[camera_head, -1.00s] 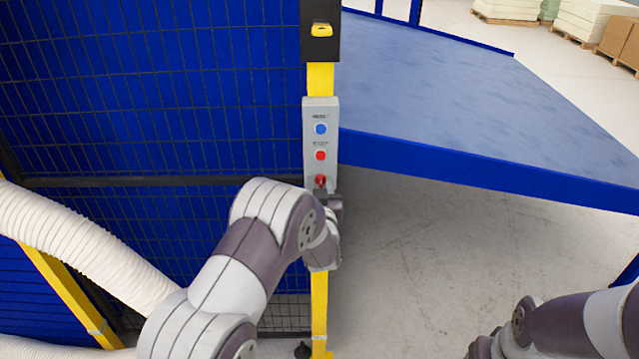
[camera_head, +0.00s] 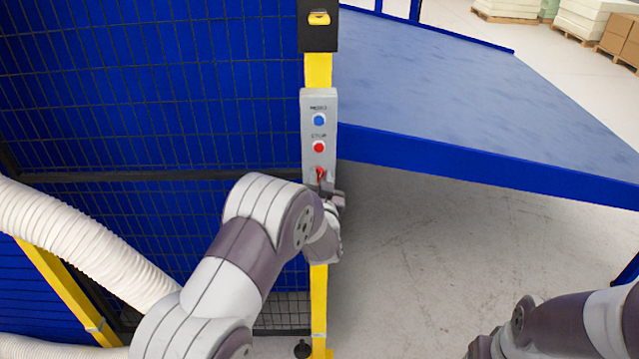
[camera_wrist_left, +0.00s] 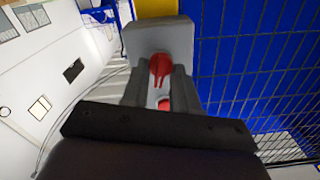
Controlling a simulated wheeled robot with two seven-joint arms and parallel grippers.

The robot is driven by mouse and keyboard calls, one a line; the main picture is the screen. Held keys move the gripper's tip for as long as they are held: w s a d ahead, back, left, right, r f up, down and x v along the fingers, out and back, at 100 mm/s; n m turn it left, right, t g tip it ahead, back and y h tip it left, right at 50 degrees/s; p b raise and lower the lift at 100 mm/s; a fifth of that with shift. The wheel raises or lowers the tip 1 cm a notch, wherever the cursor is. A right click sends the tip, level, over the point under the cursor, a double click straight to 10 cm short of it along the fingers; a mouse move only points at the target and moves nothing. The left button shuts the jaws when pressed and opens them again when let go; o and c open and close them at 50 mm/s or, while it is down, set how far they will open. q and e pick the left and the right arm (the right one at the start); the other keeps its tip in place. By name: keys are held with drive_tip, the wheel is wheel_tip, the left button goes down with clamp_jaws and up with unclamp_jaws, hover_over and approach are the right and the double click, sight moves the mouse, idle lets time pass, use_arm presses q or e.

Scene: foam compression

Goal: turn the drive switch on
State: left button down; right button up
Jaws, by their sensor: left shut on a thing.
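The drive switch (camera_head: 320,174) is the red knob at the bottom of the grey control box (camera_head: 309,135), which is fixed to the yellow post. A blue button (camera_head: 319,120) and a red button (camera_head: 319,147) sit above it on the box. My left gripper (camera_head: 323,187) is at the switch, coming from below. In the left wrist view, the gripper (camera_wrist_left: 160,85) has its two fingers on either side of the red switch (camera_wrist_left: 160,68) and is shut on it. The fingers hide part of the knob. My right gripper is out of view; only part of the right arm shows at bottom right.
Blue mesh fencing (camera_head: 150,90) stands left of the yellow post (camera_head: 319,285). A large blue table (camera_head: 480,90) extends to the right of the post. A white corrugated hose (camera_head: 80,240) runs at left. Open grey floor (camera_head: 430,250) lies under the table.

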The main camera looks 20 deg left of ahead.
use_arm(q)
drive_tip(key=m+b, duration=0.1)
drive_tip(key=m, duration=0.1)
drive_tip(key=shift+f+m, duration=0.15)
drive_tip(key=shift+m, duration=0.25)
drive_tip(key=shift+d+m, duration=0.15)
drive_tip(key=shift+m, duration=5.65)
drive_tip(key=shift+f, duration=0.1)
drive_tip(key=c, duration=1.2)
unclamp_jaws()
drive_tip(key=shift+b, duration=0.3)
